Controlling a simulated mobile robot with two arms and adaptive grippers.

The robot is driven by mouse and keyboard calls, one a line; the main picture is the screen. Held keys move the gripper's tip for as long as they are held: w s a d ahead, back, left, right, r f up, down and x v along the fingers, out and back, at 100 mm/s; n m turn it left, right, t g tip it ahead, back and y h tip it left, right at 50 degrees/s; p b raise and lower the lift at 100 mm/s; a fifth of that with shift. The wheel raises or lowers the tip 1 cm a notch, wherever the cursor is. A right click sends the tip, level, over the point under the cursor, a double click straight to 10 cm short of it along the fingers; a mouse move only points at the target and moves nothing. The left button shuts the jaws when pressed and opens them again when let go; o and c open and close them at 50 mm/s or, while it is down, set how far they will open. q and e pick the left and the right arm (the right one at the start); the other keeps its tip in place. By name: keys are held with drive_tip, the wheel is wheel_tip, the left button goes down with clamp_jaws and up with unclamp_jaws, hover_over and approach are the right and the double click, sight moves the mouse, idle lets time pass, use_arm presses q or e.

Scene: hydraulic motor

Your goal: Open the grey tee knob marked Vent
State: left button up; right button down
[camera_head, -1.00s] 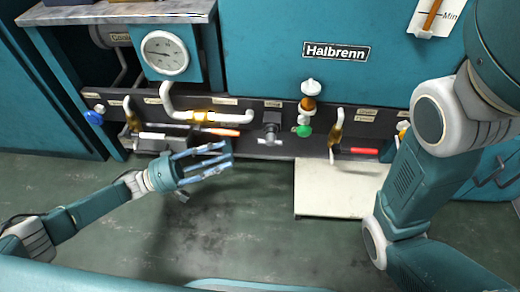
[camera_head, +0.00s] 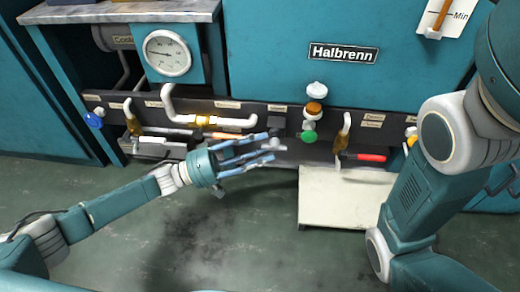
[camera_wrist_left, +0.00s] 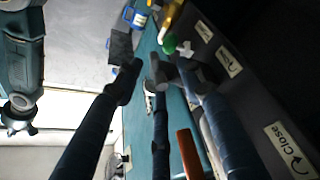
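The grey tee knob (camera_head: 274,144) sits on the dark valve panel, under a small label, left of the green knob in the head view. My fingers partly hide it. My left gripper (camera_head: 275,147) has its fingers spread and pointing right, with the tips around or just in front of the knob. I cannot tell whether they touch it.
The green knob (camera_head: 309,136) is close right of my fingertips. A pale step (camera_head: 345,200) stands below the panel. The floor in front is clear.

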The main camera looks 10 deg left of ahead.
use_arm(q)
clamp_jaws()
drive_tip(key=shift+f, duration=0.1)
drive_tip(key=n+t+h+b, duration=0.1)
drive_tip(key=b, duration=0.1)
drive_tip(key=f+n+t+h+b, duration=0.1)
drive_tip(key=n+t+h+b, duration=0.1)
drive_tip(key=b, duration=0.1)
drive_tip(key=d+n+t+h+b, duration=0.1)
drive_tip(key=t+b, duration=0.1)
drive_tip(key=b, duration=0.1)
drive_tip(key=shift+f+n+h, duration=0.3)
drive_tip(key=shift+f+h, duration=0.1)
drive_tip(key=shift+t, duration=0.3)
unclamp_jaws()
